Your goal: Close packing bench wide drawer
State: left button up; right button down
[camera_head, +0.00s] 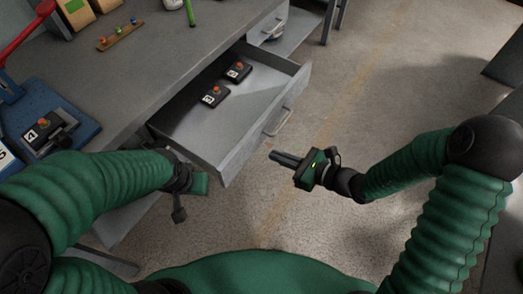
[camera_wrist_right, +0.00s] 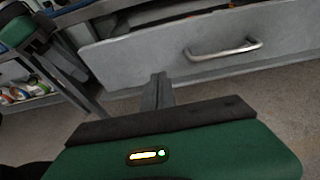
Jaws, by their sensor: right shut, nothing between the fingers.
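The wide drawer (camera_head: 230,110) of the grey packing bench (camera_head: 160,62) is pulled out in the head view. Two black boxes with red buttons (camera_head: 215,95) lie inside it. Its silver handle (camera_head: 277,122) is on the front panel, and also shows in the right wrist view (camera_wrist_right: 224,48). My right gripper (camera_head: 274,157) is shut and empty, a little in front of the drawer front and apart from it. Its shut fingers (camera_wrist_right: 158,90) point toward the panel in the wrist view. My left gripper (camera_head: 180,195) is near the drawer's near corner; its fingers are not clear.
On the bench top are a blue fixture (camera_head: 75,128) with a black button box, a wooden strip with coloured pegs (camera_head: 120,37) and a green item (camera_head: 190,12). Another open drawer (camera_head: 268,28) is farther back.

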aim_at(253, 145)
jog(key=x, duration=0.3)
jog(key=b+x, duration=0.1)
jog(key=x, duration=0.1)
jog(key=shift+w+a+r, duration=0.15)
jog(key=shift+a+r, duration=0.1)
jog(key=shift+r, duration=0.15)
jog(key=shift+w+a, duration=0.1)
jog(key=shift+a, duration=0.25)
jog(key=shift+d, duration=0.15)
